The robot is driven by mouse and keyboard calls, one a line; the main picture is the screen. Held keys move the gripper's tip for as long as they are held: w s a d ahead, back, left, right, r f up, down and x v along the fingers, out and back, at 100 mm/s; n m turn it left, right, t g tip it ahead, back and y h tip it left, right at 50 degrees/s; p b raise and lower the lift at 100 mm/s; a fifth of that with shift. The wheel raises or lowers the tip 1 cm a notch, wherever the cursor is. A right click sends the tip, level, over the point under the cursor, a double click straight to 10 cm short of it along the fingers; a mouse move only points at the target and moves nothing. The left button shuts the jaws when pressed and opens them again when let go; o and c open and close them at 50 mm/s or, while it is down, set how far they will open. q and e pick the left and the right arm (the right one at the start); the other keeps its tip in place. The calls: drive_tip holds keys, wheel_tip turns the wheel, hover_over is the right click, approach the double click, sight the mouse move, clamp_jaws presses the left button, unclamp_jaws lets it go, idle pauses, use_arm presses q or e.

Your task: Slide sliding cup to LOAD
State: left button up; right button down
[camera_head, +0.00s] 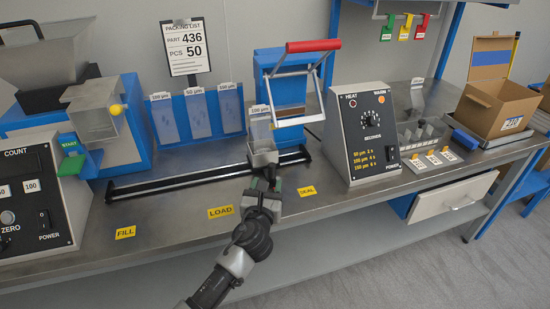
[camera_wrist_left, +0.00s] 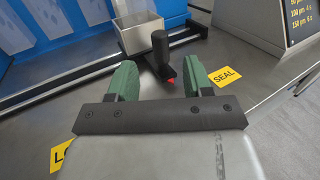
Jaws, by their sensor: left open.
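The sliding cup (camera_head: 263,158) is a grey metal box on the black rail (camera_head: 180,182), near the rail's right end, behind and left of the yellow SEAL label (camera_head: 307,191). A clear bag marked 100 µm (camera_head: 260,128) stands upright in it. The yellow LOAD label (camera_head: 220,212) is left of the cup. The left wrist view shows the cup (camera_wrist_left: 140,33) with a black upright handle (camera_wrist_left: 162,48) at its front. My left gripper (camera_head: 265,183) is open in front of the cup; its green fingers (camera_wrist_left: 160,78) are either side of the handle's line, with no visible contact.
A sealer with a red-handled lever (camera_head: 313,46) stands behind the cup. A heat control box (camera_head: 362,135) is to the right. Blue bag bins (camera_head: 197,117) stand behind the rail. The yellow FILL label (camera_head: 125,232) is far left. The rail left of the cup is clear.

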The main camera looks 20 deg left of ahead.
sight(271, 170)
use_arm(q)
drive_tip(key=shift+w+a+r, duration=0.15)
drive_tip(key=shift+w, duration=1)
drive_tip(key=w, duration=0.2)
drive_tip(key=w+b, duration=0.1)
drive_tip(key=w, duration=0.3)
drive_tip(key=shift+a+f+b, duration=0.2)
drive_tip(key=shift+a+b, duration=0.15)
drive_tip(key=shift+b, duration=0.05)
drive_tip(key=shift+w+a+r, duration=0.1)
drive_tip(key=shift+w, duration=0.55)
use_arm(e)
drive_tip(key=w, duration=0.2)
drive_tip(key=w+a, duration=0.1)
drive_tip(key=shift+r, duration=0.3)
use_arm(q)
drive_tip(key=shift+c, duration=0.3)
clamp_jaws()
